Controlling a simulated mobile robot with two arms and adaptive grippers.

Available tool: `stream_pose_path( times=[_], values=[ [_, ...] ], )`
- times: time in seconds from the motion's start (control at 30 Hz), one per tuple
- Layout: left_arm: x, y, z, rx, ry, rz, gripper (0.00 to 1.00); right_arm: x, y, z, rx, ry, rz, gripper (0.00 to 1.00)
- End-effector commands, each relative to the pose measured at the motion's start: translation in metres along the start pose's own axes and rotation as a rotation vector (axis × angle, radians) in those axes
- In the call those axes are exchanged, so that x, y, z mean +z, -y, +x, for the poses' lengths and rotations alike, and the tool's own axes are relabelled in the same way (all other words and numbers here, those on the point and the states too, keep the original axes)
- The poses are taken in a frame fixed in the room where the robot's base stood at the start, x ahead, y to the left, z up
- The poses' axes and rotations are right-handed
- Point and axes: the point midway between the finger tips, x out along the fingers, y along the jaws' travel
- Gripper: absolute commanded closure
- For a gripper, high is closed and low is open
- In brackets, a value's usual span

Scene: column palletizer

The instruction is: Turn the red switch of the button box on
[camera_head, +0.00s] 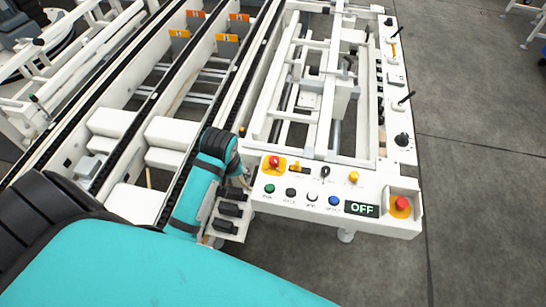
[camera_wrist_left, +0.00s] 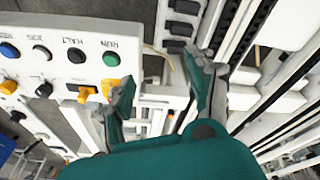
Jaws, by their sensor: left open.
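The button box (camera_head: 300,183) is a white panel at the near end of the white machine. A red knob on a yellow plate (camera_head: 273,162) sits at its upper left. A second red button (camera_head: 400,203) sits on a yellow plate at the right end. I cannot tell for certain which is the red switch. A display (camera_head: 361,209) reads OFF. In the left wrist view my left gripper (camera_wrist_left: 160,72) is open and empty beside the panel's edge. One finger covers part of the yellow plate (camera_wrist_left: 110,87) near the green button. My right gripper is not in view.
Green (camera_head: 269,188), black, white and blue (camera_head: 334,201) buttons line the front row. An orange switch (camera_head: 295,167), a black knob and a yellow knob (camera_head: 353,177) sit behind. Black sockets (camera_head: 230,210) and conveyor rails lie left. Grey floor (camera_head: 480,200) is clear at right.

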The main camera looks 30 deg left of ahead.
Motion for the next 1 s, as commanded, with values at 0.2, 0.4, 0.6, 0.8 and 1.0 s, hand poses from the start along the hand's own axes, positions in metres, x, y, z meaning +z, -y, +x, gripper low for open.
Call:
stream_pose_path(
  times=[0.2,0.4,0.6,0.8,1.0],
  values=[
    [-0.074,-0.015,-0.004,0.022,0.114,-0.492,0.43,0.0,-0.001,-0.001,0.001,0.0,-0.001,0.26],
    [-0.129,-0.054,-0.025,0.068,0.351,-0.976,0.43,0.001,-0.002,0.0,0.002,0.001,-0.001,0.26],
    [-0.144,-0.077,-0.041,0.074,0.486,-1.153,0.43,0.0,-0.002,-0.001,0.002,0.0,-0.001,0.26],
    [-0.138,-0.085,-0.024,0.07,0.497,-1.165,0.43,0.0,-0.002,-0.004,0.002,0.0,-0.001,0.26],
    [-0.123,-0.097,0.013,0.07,0.496,-1.164,0.43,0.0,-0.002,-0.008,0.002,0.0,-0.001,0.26]
  ],
)
